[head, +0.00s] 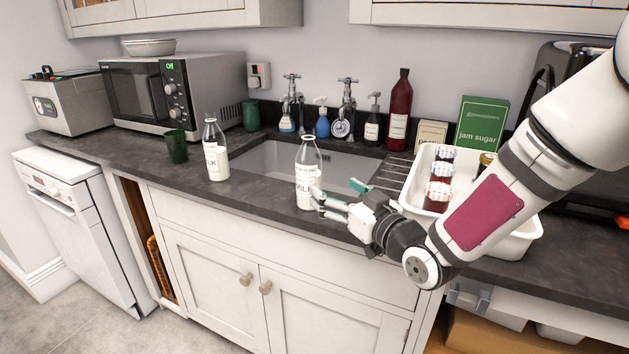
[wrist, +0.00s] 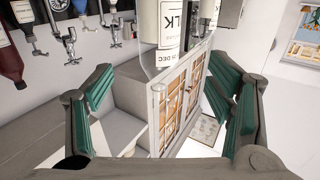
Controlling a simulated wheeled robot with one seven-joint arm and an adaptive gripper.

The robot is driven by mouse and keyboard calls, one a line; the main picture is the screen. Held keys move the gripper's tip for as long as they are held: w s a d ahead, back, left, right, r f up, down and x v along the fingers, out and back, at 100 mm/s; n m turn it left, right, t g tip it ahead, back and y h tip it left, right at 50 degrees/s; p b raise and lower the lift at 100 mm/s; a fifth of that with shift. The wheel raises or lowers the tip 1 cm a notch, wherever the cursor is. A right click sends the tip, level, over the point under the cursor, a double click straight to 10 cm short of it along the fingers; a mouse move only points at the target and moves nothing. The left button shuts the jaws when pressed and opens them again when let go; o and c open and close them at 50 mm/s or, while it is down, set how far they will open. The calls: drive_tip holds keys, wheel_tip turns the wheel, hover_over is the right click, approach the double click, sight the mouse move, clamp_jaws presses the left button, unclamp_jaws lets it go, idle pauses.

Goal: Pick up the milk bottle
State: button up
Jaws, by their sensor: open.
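Two clear glass milk bottles with white, black-lettered bodies stand upright on the dark worktop. The nearer milk bottle (head: 307,180) is at the front edge of the sink; the other milk bottle (head: 215,158) stands further left. My gripper (head: 338,198) is just right of the nearer bottle, its fingers pointing towards it. In the wrist view my gripper (wrist: 168,95) is open, with green pads on both sides and nothing between them. A milk bottle (wrist: 172,28) shows beyond the fingertips at the top middle, cut off by the frame. Whether a finger touches it I cannot tell.
The sink (head: 270,160) lies behind the nearer bottle. A white tray (head: 412,190) with several jars sits to the right, close to my arm. A dark green cup (head: 176,146) stands left of the far bottle. Taps and bottles line the back wall.

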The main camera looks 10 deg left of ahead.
sight(308, 170)
drive_tip(key=x, duration=1.2)
drive_tip(key=shift+f+b, duration=0.1)
drive_tip(key=shift+b, duration=0.25)
clamp_jaws()
